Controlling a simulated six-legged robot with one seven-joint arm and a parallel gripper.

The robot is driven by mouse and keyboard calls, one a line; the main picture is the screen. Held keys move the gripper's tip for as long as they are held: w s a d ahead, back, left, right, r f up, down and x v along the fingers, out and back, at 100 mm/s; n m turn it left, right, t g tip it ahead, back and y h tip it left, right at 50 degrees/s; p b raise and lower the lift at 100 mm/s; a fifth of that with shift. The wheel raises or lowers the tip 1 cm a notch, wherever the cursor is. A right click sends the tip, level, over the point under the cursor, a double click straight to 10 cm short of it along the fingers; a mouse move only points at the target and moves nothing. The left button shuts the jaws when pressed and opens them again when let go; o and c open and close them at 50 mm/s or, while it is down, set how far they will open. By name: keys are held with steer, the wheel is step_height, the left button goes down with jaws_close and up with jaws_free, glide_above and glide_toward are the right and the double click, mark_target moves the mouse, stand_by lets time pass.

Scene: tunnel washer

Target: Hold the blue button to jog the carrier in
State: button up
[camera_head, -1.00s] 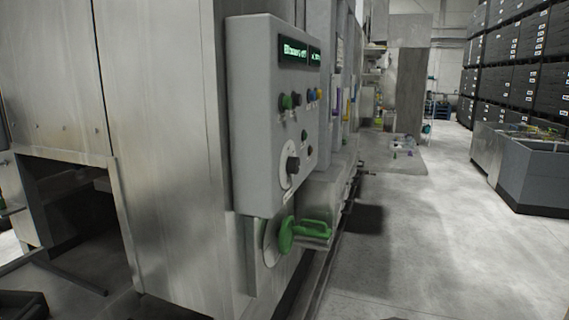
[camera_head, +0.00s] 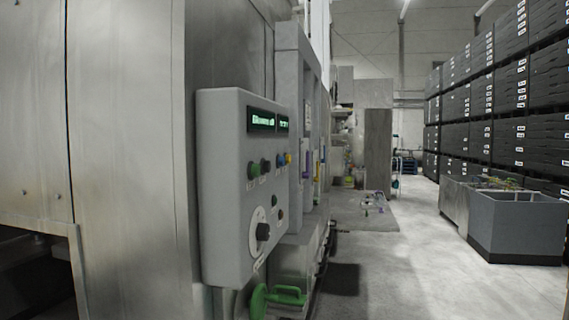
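The grey control panel (camera_head: 224,230) is fixed to the side of the steel washer, left of the middle of the view. In its upper row sit a green button (camera_head: 253,171), a dark button (camera_head: 266,166), a blue button (camera_head: 280,160) and a yellow button (camera_head: 288,158). The blue button is small and partly overlapped by its neighbours from this angle. A black rotary knob (camera_head: 263,232) is lower on the panel, and two green-lit displays (camera_head: 262,124) are above. The carrier cannot be made out. My gripper is not in view.
A green handle (camera_head: 287,293) juts out below the panel. The tunnel washer body (camera_head: 125,150) fills the left side, with a dark opening at lower left. A grey bin (camera_head: 515,228) and stacked black crates (camera_head: 500,110) stand at right. The floor between (camera_head: 390,275) is clear.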

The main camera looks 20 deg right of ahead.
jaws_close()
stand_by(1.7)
